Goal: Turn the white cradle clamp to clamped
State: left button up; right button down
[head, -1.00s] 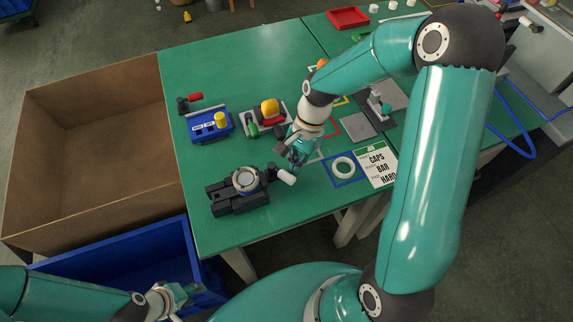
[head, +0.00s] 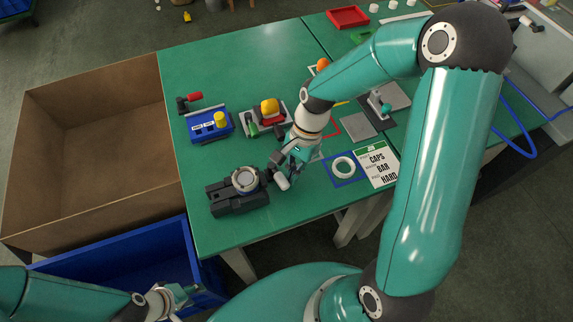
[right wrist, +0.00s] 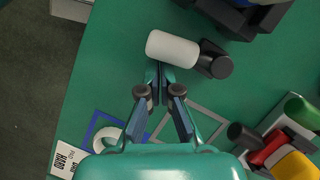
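The cradle clamp's white handle (head: 282,183) sits on a black arm at the right side of the black cradle (head: 238,193), which has a pale ring (head: 245,179) on top. In the right wrist view the white handle (right wrist: 172,48) lies just beyond my fingertips, with its black arm (right wrist: 214,60) to the right. My right gripper (right wrist: 159,72) has its fingertips together, right at the handle's edge, with nothing visible between them. In the head view my right gripper (head: 277,165) is beside the handle. My left gripper (head: 185,294) is low over the blue bin, away from the clamp; its fingers are too small to judge.
A blue block with a yellow knob (head: 221,119) and a fixture with a yellow-topped part (head: 269,107) stand behind the cradle. A white ring (head: 343,167) and a caps/bar/hard card (head: 377,164) lie to the right. A brown box (head: 95,150) and blue bin (head: 120,259) border the table.

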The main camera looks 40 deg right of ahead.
jog(key=shift+s+a, duration=0.2)
jog(key=shift+a, duration=0.2)
jog(key=shift+d, duration=0.15)
jog(key=shift+d+r, duration=0.1)
jog(key=shift+d, duration=0.4)
jog(key=p+v, duration=0.5)
jog(key=v, duration=0.1)
jog(key=shift+s, duration=0.1)
dwell(0.4)
